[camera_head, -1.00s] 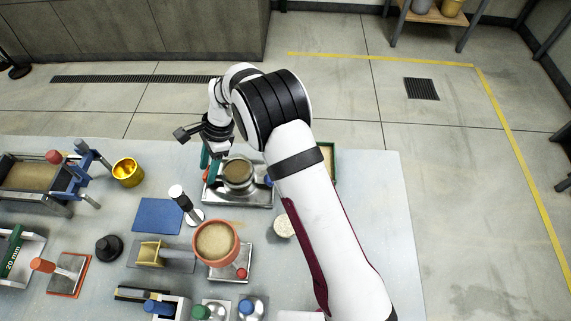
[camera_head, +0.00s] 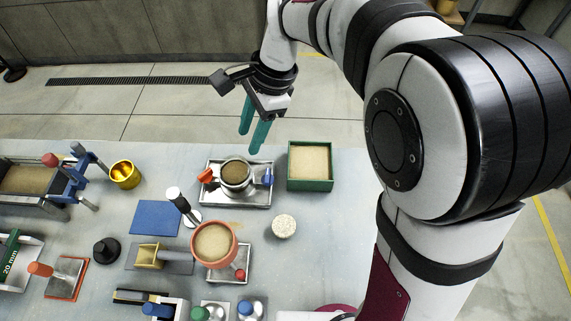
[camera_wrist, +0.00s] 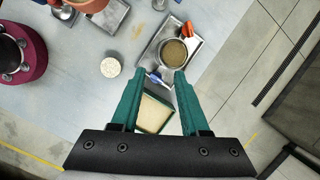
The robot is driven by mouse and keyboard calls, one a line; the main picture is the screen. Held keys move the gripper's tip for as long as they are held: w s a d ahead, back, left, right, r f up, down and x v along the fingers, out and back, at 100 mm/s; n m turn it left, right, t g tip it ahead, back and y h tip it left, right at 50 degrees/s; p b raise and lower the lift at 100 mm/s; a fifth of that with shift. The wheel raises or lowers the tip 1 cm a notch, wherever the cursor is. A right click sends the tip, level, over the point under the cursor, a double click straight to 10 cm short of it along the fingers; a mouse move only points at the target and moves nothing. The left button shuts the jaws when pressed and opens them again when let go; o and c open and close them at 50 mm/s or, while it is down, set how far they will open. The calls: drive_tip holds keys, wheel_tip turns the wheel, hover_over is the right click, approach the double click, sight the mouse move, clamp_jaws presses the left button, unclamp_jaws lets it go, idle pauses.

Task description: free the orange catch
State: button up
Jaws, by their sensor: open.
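The orange catch (camera_head: 207,176) is on the left side of a round metal pot (camera_head: 236,190) filled with brown soil, which stands on a metal tray (camera_head: 226,203). The catch slants outward from the pot; it also shows in the wrist view (camera_wrist: 187,29). A blue catch (camera_head: 268,178) is on the pot's opposite side. My gripper (camera_head: 250,140), with teal fingers, is open and empty above and behind the tray, apart from the catch. In the wrist view the fingers (camera_wrist: 160,72) point toward the tray.
A green box of sand (camera_head: 310,183) stands right of the tray, and a pale round disc (camera_head: 284,226) in front. The table's right part is clear.

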drive_tip(key=s+d+t, duration=0.1)
drive_tip(key=s+d, duration=0.5)
drive_tip(key=s, duration=0.2)
drive_tip(key=shift+d+r+n, duration=0.3)
drive_tip(key=shift+r+n, duration=0.1)
drive_tip(key=n+h, duration=0.3)
hover_over(204, 173)
drive_tip(key=d, duration=0.1)
wheel_tip(204, 173, down, 4)
drive_tip(key=shift+h, duration=0.3)
drive_tip(key=f, duration=1)
drive_tip(key=a+f, duration=0.1)
drive_tip(key=f, duration=0.5)
drive_tip(key=shift+f, duration=0.1)
clamp_jaws()
